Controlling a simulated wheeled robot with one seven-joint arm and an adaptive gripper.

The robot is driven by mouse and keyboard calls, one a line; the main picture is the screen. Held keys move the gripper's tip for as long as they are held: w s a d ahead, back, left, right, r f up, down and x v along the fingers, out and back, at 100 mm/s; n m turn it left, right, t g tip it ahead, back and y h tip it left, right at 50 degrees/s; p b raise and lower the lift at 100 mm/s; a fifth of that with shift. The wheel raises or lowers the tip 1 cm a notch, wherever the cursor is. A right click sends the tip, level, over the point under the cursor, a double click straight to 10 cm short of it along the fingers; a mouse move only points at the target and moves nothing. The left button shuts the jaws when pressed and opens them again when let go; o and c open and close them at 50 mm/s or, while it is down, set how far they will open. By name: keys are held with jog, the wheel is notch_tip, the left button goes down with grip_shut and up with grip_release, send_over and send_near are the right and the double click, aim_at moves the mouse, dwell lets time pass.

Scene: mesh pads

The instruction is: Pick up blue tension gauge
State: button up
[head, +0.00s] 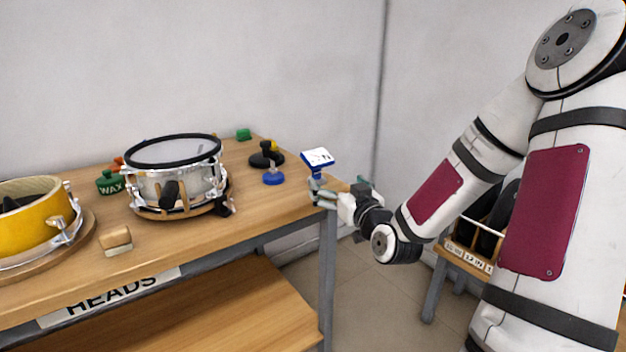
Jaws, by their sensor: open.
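A blue gauge-like thing with a tilted white face (317,158) stands near the right corner of the table. Dark marks show on its face, too small to read. My gripper (317,192) is at the lower part of this gauge, coming from the right, with its jaws open. The gauge's foot is partly hidden by the gripper, and I cannot tell whether the fingers touch it.
A snare drum (176,185), a yellow drum shell (30,222), a wooden block (115,240), a green wax tub (110,183) and a black weight-like thing (267,156) stand on the wooden table (250,215). A shelf (220,310) lies below. A crate (470,252) is at the right.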

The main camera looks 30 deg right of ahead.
aim_at(321, 168)
jog(key=b+x, duration=0.1)
jog(key=x, duration=0.7)
jog(key=shift+w, duration=0.1)
jog(key=b+x, duration=0.1)
jog(key=x, duration=0.1)
jog(key=b+x, duration=0.1)
jog(key=x, duration=0.1)
jog(key=shift+d+f, duration=0.1)
jog(key=shift+f, duration=0.15)
jog(key=shift+w+d, duration=0.1)
jog(key=shift+w, duration=0.45)
jog(key=shift+r, duration=0.15)
jog(key=c, duration=1.8)
